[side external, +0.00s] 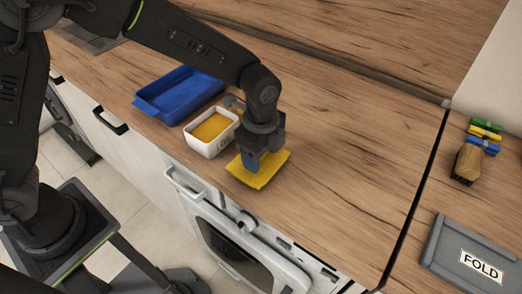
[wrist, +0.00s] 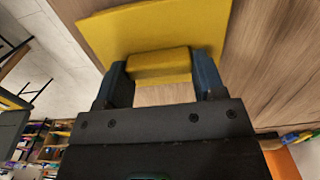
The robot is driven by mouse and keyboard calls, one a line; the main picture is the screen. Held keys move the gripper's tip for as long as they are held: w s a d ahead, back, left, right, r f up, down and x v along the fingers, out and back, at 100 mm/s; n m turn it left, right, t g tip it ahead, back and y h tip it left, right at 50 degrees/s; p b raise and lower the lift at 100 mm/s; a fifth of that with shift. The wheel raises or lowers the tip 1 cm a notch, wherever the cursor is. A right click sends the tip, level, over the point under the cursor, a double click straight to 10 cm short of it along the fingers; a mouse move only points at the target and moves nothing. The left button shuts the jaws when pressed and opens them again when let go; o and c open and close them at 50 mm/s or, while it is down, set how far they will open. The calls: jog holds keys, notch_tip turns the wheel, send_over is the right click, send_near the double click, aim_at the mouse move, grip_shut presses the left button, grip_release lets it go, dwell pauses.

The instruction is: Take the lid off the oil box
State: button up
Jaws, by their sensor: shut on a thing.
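The oil box (side external: 209,134) is a small white rectangular box on the counter in the side view. Its top is uncovered and an orange-yellow filling shows inside. The yellow lid (side external: 269,172) is off the box, to its right near the counter's front edge. My gripper (side external: 252,163) points down and is shut on the lid's raised handle. In the wrist view, the two blue fingers of my gripper (wrist: 162,66) sit on either side of the yellow handle, with the flat lid (wrist: 150,28) beyond. I cannot tell whether the lid touches the counter.
A blue tray (side external: 178,96) stands left of the oil box. A brush (side external: 467,163), coloured clips (side external: 484,133) and a grey FOLD board (side external: 478,262) lie at the right. The middle counter is clear.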

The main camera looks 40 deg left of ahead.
jog(key=shift+f, duration=0.45)
jog(key=o, duration=1)
notch_tip(320, 180, up, 13)
jog(key=s+a+r+n+t, duration=0.1)
jog(key=s+a+r+n, duration=0.25)
jog(key=a+r, duration=0.2)
jog(key=s+a+n+t, duration=0.1)
jog(key=s+a+n, duration=0.3)
jog(key=s+a+n+t, duration=0.2)
jog(key=s+a+n, duration=0.2)
jog(key=s+n, duration=0.1)
jog(key=s+a+n+t, duration=0.1)
jog(key=s+a+n, duration=0.3)
jog(key=s+n, duration=0.1)
jog(key=shift+s+a+f+n+t, duration=0.1)
jog(key=shift+a+n+t, duration=0.2)
jog(key=shift+a, duration=0.1)
